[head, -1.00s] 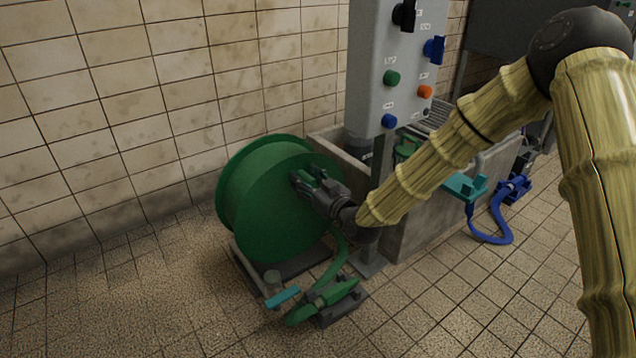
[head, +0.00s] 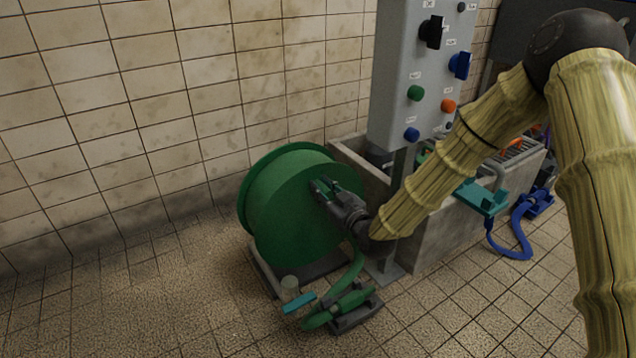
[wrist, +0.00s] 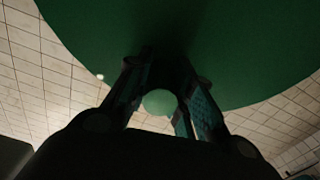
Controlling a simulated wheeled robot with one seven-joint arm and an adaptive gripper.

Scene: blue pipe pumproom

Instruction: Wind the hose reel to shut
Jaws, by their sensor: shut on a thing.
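The green hose reel (head: 290,225) stands on a low base by the tiled wall, its round side disc facing my arm. My gripper (head: 318,190) is at the disc's upper right part, shut on the reel's crank handle, which is mostly hidden by the fingers in the head view. In the wrist view, the round light-green end of the handle (wrist: 160,102) shows between my two fingers (wrist: 162,95), with the dark green disc (wrist: 230,45) beyond. A green hose (head: 352,272) runs down from the reel to a green nozzle on a dark block on the floor.
A grey control panel (head: 415,85) with coloured knobs stands behind my arm. A concrete trough (head: 440,235) lies right of the reel, with a teal bracket (head: 482,197) and blue hose (head: 515,250). A teal lever (head: 299,303) sits low in front. Floor at left is clear.

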